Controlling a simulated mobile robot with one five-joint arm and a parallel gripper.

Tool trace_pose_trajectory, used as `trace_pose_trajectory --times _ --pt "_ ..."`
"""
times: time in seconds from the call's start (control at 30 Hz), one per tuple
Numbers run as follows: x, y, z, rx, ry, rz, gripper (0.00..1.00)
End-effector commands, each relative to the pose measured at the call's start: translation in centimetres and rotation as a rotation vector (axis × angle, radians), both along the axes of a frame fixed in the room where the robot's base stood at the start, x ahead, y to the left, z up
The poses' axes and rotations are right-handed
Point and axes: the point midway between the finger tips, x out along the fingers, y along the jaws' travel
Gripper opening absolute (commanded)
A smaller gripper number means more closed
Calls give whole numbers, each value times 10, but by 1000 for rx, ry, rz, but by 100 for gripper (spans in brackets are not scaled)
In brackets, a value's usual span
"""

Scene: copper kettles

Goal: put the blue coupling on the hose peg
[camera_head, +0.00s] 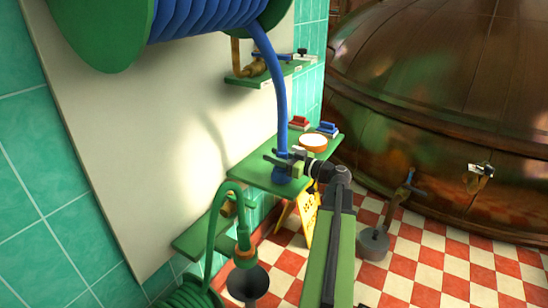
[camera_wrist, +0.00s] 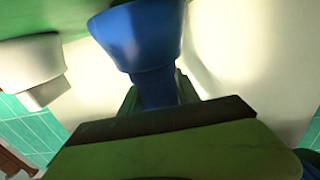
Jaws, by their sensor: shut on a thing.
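The blue coupling (camera_head: 282,177) is at the lower end of the blue hose (camera_head: 279,95), which hangs from the reel. My gripper (camera_head: 287,162) is shut on it just above the green shelf (camera_head: 250,170). In the wrist view the blue coupling (camera_wrist: 140,35) flares toward the green surface at the top and narrows between my jaws (camera_wrist: 155,105). I cannot tell whether it touches the shelf. I cannot make out the hose peg for certain; it may be hidden behind the gripper and hose.
A pale bowl (camera_head: 313,142), a red brush (camera_head: 299,122) and a blue brush (camera_head: 327,129) are on the shelf's far end. A blue-handled brass tap (camera_head: 257,68) is above. A green hose (camera_head: 212,230) hangs at lower left. A copper kettle (camera_head: 450,110) fills the right.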

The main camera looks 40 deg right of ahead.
Motion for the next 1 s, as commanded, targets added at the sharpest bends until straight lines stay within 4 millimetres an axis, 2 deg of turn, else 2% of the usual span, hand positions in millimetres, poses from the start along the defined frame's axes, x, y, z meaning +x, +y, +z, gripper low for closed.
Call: trace_pose_trajectory --times 0.7,0.73,0.9,1.0 --pt "0 1 -9 0 -1 1 2" --pt "0 1 -8 0 -1 1 42" --pt "1 1 -7 0 -1 1 63" --pt "1 1 -8 0 0 1 63"
